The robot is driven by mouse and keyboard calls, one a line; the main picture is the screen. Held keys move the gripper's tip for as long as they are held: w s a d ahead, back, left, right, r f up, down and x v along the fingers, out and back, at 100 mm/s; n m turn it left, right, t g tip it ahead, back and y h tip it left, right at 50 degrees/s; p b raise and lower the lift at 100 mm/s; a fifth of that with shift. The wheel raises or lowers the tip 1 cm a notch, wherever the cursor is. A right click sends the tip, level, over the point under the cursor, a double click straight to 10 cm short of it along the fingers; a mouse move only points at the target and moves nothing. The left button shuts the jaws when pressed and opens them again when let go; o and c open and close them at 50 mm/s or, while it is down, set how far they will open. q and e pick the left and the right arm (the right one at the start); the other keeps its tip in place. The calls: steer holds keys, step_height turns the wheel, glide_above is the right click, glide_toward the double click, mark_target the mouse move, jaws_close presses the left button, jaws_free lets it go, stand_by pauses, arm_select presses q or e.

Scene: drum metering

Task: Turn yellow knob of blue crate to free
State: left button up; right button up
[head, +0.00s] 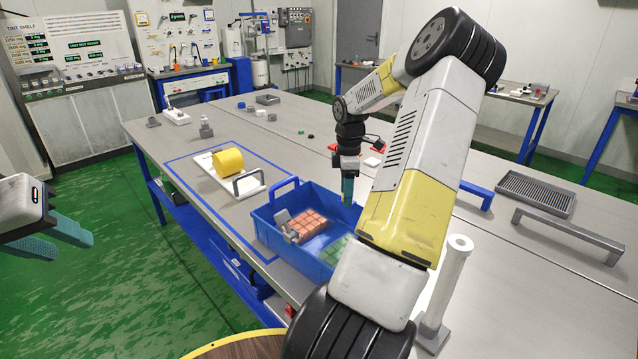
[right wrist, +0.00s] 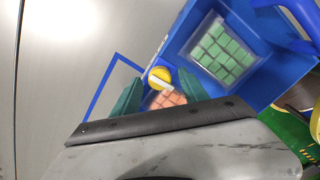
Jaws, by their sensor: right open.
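The blue crate (head: 287,262) stands on the table and holds packs of orange blocks (head: 305,226) and green blocks (head: 333,250). In the right wrist view, the yellow knob (right wrist: 157,74) with a pale bar across it shows at the blue crate (right wrist: 177,42). I cannot make out the knob in the head view. My right gripper (head: 347,200) is over the crate's far right part, fingers pointing down. In the right wrist view, its open teal fingers appear on either side of the knob, apparently not touching it. My left gripper (head: 62,238) is open and empty, off the table's left side.
A white board with a yellow drum (head: 228,162) and grey handle lies left of the crate. A white post (head: 445,285) stands to the right. A grey bar handle (head: 570,232) and a grate (head: 537,192) lie farther right. Small parts sit behind.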

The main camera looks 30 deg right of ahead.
jaws_close()
steer(key=shift+r+m, duration=0.1)
steer(key=shift+m, duration=0.2)
steer(key=m, duration=0.3)
steer(key=shift+w+m, duration=0.1)
steer(key=shift+m, duration=0.2)
steer(key=m, duration=0.4)
steer(key=shift+d+m, duration=0.1)
steer(key=shift+m, duration=0.2)
steer(key=m, duration=0.4)
steer(key=shift+m, duration=2.5)
